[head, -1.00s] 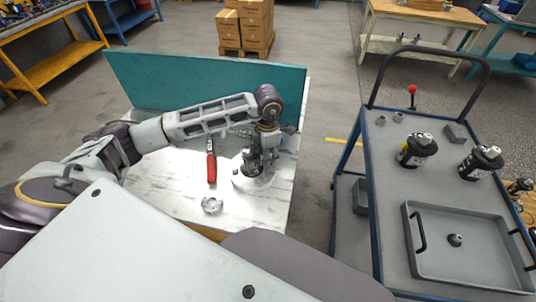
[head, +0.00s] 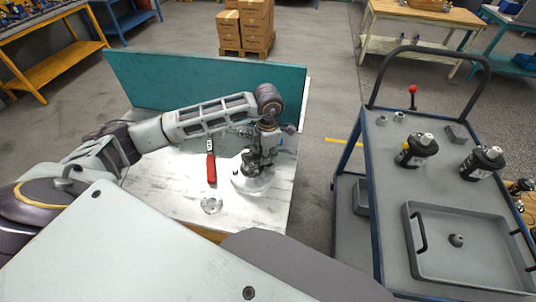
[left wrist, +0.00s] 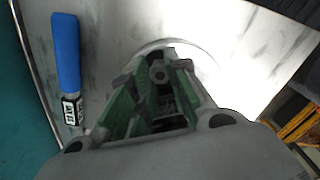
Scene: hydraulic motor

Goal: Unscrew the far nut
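My left gripper (head: 258,158) points down over a round pale base (head: 250,185) on the marble-topped table, in the middle of the head view. The dark motor part there is mostly hidden behind the fingers, and I cannot pick out the far nut. In the left wrist view, my left gripper's green-padded fingers (left wrist: 158,98) stand on both sides of a dark part. A small grey piece with a round hole (left wrist: 158,74) shows near their tips. I cannot tell whether the fingers touch anything. My right gripper is not in view.
A blue-handled tool (left wrist: 66,52) shows in the wrist view. A teal panel (head: 205,82) closes the table's back. A cart (head: 385,215) with dark cylinders and a tray stands right.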

